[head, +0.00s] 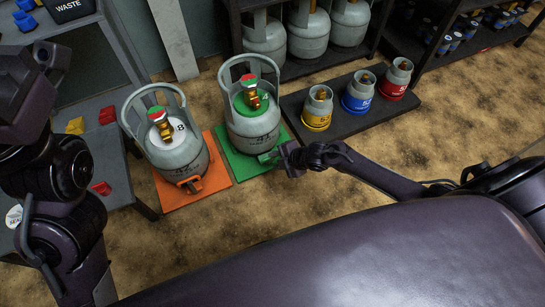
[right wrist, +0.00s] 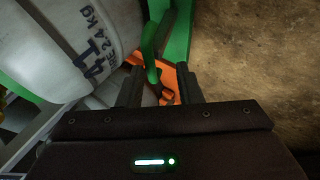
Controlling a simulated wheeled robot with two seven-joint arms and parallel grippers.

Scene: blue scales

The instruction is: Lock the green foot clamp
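The green foot clamp (head: 268,157) is on the green platform (head: 240,165), at the foot of the grey cylinder marked 41 (head: 250,128). In the right wrist view its green bar (right wrist: 152,48) shows beyond and between my fingertips. My right gripper (head: 282,157) is at the clamp, low beside the platform's right edge. Its two fingers (right wrist: 159,88) are apart, with a gap around the bar's lower end; whether they touch it I cannot tell. The gripper partly hides the clamp in the head view. My left arm shows at the left, but its gripper fingers do not.
An orange platform (head: 215,177) with another grey cylinder (head: 185,153) stands to the left. A dark platform (head: 345,127) with three small cylinders is at the right. A workbench (head: 100,137) is at the left. The brown floor (head: 440,135) is open at the right.

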